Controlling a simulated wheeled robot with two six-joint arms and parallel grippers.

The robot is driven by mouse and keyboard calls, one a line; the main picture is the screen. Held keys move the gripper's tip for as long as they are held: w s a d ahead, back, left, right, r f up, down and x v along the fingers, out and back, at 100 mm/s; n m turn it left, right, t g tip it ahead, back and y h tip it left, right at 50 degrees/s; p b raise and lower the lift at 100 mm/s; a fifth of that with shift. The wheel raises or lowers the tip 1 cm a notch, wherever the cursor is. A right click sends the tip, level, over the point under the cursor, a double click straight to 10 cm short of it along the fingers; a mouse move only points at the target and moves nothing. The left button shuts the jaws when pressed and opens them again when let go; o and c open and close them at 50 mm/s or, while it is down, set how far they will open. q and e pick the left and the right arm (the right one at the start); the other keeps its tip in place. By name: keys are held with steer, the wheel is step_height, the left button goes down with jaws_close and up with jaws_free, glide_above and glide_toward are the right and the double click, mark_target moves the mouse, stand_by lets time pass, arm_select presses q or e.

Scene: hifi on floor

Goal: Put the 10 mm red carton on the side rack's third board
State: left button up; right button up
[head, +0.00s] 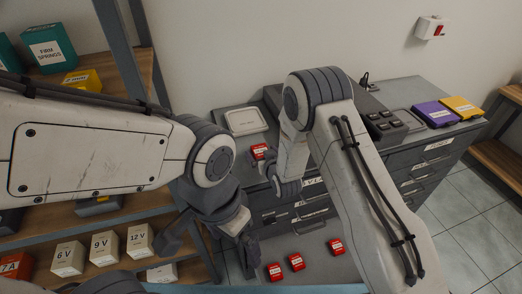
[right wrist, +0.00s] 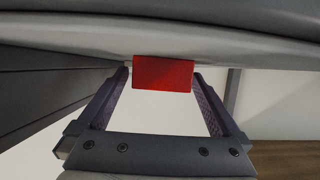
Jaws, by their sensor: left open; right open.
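A red carton with a white label (head: 259,151) sits on the grey cabinet's top; its print is too small to read. My right gripper (right wrist: 163,80) is open, with a red carton (right wrist: 164,72) between its fingertips in the right wrist view; I cannot tell if they touch it. Three more red cartons lie lower in the head view: left (head: 275,271), middle (head: 296,262) and right (head: 336,246). I cannot tell which is 10 mm. My left gripper (head: 240,238) is open and empty beside the side rack (head: 128,70), whose wooden boards are partly hidden by my left arm.
The rack holds green boxes (head: 48,47), a yellow box (head: 83,80) and white voltage boxes (head: 104,248). On the cabinet (head: 400,165) are a pale tray (head: 244,121), a dark keyed device (head: 385,121), a purple box (head: 434,114) and a yellow one (head: 462,107).

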steer(key=shift+w+f, duration=0.1)
steer(key=shift+w, duration=0.05)
steer(key=c, duration=1.3)
jaws_close()
